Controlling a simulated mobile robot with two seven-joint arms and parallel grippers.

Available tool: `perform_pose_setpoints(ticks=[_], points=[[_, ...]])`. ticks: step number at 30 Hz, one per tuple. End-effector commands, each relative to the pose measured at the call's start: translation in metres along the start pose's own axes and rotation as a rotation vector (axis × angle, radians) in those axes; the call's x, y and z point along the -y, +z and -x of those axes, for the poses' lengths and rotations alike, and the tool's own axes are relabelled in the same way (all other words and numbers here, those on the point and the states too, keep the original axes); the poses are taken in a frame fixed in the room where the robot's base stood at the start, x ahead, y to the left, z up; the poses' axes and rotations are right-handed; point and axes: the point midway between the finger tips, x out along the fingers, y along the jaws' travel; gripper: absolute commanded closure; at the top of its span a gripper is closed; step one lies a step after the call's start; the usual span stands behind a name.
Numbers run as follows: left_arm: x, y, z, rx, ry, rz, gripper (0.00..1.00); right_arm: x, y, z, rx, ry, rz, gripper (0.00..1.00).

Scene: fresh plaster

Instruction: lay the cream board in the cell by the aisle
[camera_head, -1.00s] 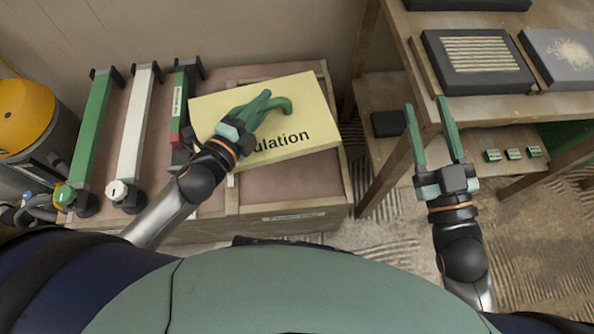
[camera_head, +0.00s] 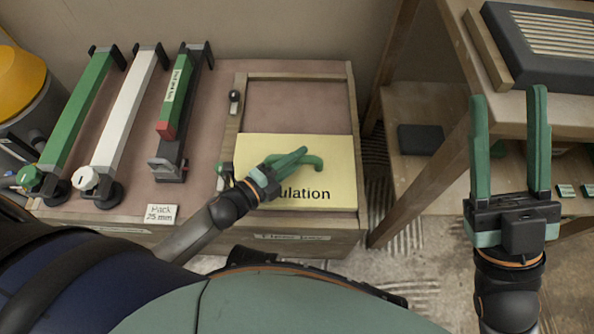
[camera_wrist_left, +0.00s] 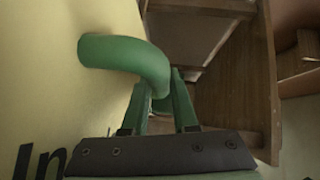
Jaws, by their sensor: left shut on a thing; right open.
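The cream board (camera_head: 255,160), lettered with a word ending "ulation", is square to the framed bay on the right of the bench. It covers the near part of that bay, and the far cell (camera_head: 300,100) shows bare and empty. I cannot tell if the board rests or hangs just above. My left gripper (camera_head: 297,157) is shut on the board's green handle (camera_head: 316,162). In the left wrist view the handle (camera_wrist_left: 115,52) curves to the fingertips (camera_wrist_left: 163,88), with the cream face (camera_wrist_left: 40,90) at left. My right gripper (camera_head: 508,105) is open and empty, to the right of the bench.
Green, white and green-red bars (camera_head: 174,105) lie on the bench's left. A small dark knob (camera_head: 234,97) is on the wooden divider. A wooden rack (camera_head: 420,185) with a dark block (camera_head: 420,139) stands right, near my right gripper. A yellow-topped machine (camera_head: 18,75) is far left.

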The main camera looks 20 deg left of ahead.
Motion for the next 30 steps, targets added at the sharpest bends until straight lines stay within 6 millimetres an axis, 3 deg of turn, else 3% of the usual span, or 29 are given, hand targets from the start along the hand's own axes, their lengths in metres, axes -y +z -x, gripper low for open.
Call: perform_pose_setpoints(ticks=[9, 21, 22, 30], points=[[-0.037, 0.006, -0.006, 0.0, -0.003, 0.0, 1.0, 0.011, 0.02, 0.018, 0.015, -0.009, 0.015, 0.5], [-0.041, 0.006, -0.006, -0.001, -0.003, -0.001, 1.0, 0.013, 0.022, 0.019, 0.02, -0.012, 0.018, 0.5], [-0.041, 0.006, -0.006, 0.0, -0.001, -0.001, 0.71, 0.012, 0.022, 0.018, 0.021, -0.012, 0.019, 0.5], [-0.04, 0.006, -0.006, 0.0, -0.001, -0.001, 0.43, 0.012, 0.022, 0.018, 0.021, -0.012, 0.018, 0.5]])
